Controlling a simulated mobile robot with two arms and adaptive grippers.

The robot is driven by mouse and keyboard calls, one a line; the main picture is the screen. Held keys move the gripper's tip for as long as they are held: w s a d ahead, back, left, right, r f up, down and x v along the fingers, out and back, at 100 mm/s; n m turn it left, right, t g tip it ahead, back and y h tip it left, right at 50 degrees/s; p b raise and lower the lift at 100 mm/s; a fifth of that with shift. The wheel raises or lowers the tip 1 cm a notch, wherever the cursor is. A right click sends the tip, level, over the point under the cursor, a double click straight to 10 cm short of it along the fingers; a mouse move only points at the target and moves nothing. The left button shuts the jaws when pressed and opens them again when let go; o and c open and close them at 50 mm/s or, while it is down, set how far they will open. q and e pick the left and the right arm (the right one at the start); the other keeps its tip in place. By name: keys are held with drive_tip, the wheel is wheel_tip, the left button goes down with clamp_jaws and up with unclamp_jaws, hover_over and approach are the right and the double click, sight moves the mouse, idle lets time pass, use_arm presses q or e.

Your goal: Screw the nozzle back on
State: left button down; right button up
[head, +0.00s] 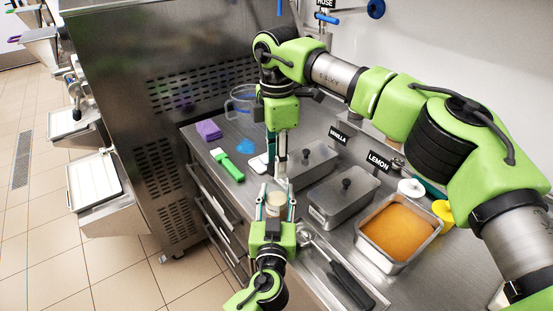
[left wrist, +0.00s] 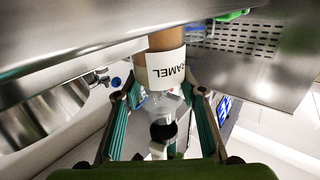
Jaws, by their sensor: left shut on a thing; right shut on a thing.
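A squeeze bottle (left wrist: 163,66) with brown contents and a white label, partly reading "CARAMEL", is between the fingers of my left gripper (head: 277,196). Its pale body (head: 276,203) also shows in the head view, held near the counter's front edge. My right gripper (head: 282,180) points straight down over the bottle, its narrow fingers shut at the bottle's top. A pale translucent piece (left wrist: 160,102), which seems to be the nozzle, is at the bottle's neck end in the left wrist view. The fingers hide the joint, so I cannot tell whether the nozzle is seated or apart.
Lidded steel containers (head: 343,198) and an open orange tub (head: 397,229) stand right of the bottle. A dark-handled scoop (head: 346,284) lies in front. A green brush (head: 228,165), a purple cloth (head: 208,130) and a clear jug (head: 238,104) are to the left.

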sight(277, 198)
drive_tip(key=shift+f, duration=0.45)
drive_tip(key=shift+f, duration=0.85)
drive_tip(key=shift+f, duration=0.6)
drive_tip(key=m, duration=1)
drive_tip(key=o, duration=0.7)
